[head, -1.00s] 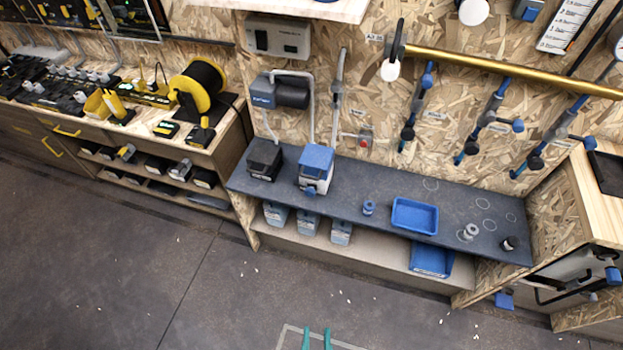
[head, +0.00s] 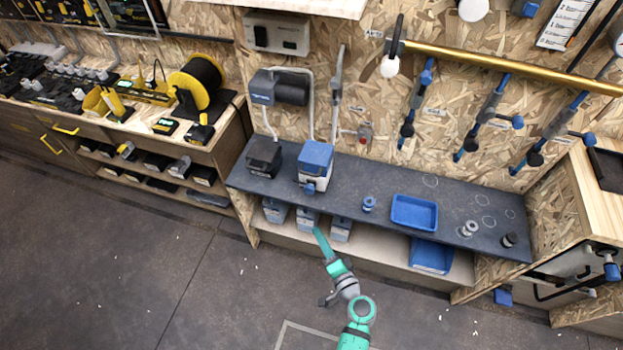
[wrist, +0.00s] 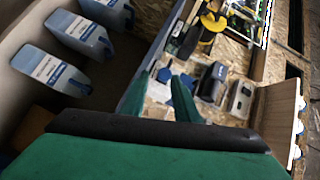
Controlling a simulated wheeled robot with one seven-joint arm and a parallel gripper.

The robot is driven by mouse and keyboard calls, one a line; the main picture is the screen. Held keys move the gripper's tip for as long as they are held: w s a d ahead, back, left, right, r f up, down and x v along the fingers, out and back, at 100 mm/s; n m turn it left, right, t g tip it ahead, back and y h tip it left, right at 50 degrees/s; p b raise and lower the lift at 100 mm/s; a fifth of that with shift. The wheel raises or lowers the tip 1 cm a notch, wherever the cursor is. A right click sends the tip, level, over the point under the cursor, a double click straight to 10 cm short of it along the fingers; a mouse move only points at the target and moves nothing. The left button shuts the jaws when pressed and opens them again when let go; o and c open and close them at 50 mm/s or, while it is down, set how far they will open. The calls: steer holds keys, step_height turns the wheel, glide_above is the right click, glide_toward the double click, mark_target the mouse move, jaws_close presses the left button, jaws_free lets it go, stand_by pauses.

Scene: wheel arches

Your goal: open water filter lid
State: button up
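A grey-white box with a blue lid (head: 317,156) stands on the dark counter, its lid looking closed. A similar box with a black lid (head: 264,154) stands to its left. I cannot tell for sure from labels which one is the water filter. My gripper (head: 317,230) is in front of the counter, over the lower shelf's bottles in the picture, below the blue-lidded box and apart from it. In the wrist view two green fingers (wrist: 162,68) stand apart with nothing held between them. Blue patches show behind them, partly hidden by the fingers.
The dark counter (head: 380,190) also carries a blue tray (head: 414,212) and small fittings. White-blue bottles (head: 275,211) stand on the shelf below and show large in the wrist view (wrist: 80,35). A wall unit (head: 278,90) with hoses hangs above.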

steer(key=w+d+r+t+y, duration=0.2)
steer(key=w+r+y, duration=0.1)
steer(key=w+r, duration=0.45)
glide_toward(314, 163)
steer(key=w+a, duration=0.3)
steer(key=a, duration=0.2)
steer(key=shift+a+m, duration=0.3)
steer(key=shift+a, duration=0.05)
steer(key=shift+w+f, duration=0.1)
steer(key=shift+w, duration=0.05)
steer(key=shift+c, duration=0.7)
jaws_close()
